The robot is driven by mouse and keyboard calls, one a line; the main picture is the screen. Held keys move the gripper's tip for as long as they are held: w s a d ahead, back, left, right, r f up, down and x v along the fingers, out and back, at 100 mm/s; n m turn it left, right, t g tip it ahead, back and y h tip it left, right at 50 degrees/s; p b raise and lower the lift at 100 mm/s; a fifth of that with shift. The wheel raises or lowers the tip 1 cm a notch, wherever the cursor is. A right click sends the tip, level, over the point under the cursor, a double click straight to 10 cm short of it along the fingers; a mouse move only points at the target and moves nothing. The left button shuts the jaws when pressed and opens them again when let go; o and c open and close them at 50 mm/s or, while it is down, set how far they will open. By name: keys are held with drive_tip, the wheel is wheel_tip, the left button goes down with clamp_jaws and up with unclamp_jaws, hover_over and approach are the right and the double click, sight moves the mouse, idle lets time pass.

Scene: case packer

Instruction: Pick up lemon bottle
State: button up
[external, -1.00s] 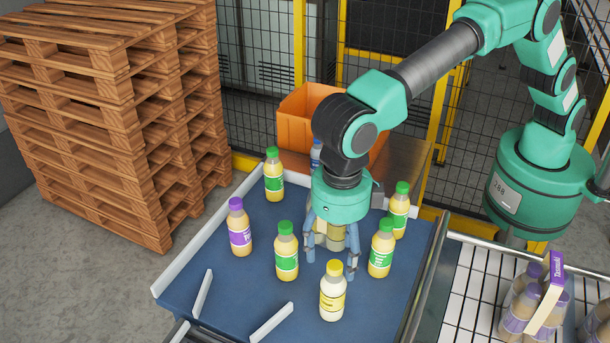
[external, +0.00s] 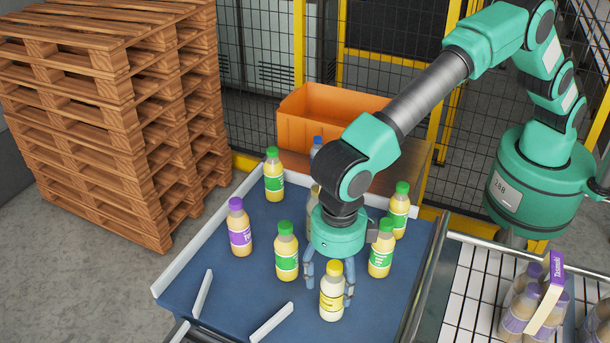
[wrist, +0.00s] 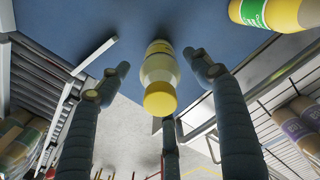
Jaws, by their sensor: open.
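The lemon bottle (external: 332,298), with a yellow cap and yellow label, stands upright near the front of the blue table. My gripper (external: 329,287) is open and points down just over and behind it, with blue fingers showing on both sides of the bottle. In the wrist view the lemon bottle (wrist: 160,80) is between the spread fingers of my gripper (wrist: 158,72), its yellow cap nearest the camera. No finger visibly touches it.
Green-capped bottles (external: 286,255) stand around it, one close on the right (external: 382,253). A purple-capped bottle (external: 239,230) is at the left. White guides (external: 271,322) lie at the front. An orange crate (external: 300,128) is behind; a purple bottle pack (external: 520,305) is at right.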

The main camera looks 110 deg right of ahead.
sight(335, 265)
drive_tip(key=shift+f, duration=0.15)
drive_tip(key=shift+d+f+p, duration=0.2)
drive_tip(key=shift+f+p, duration=0.3)
drive_tip(key=shift+f, duration=1.95)
drive_tip(key=c, duration=1.5)
drive_tip(key=shift+r+b, duration=0.6)
drive_tip(key=shift+r, duration=4.45)
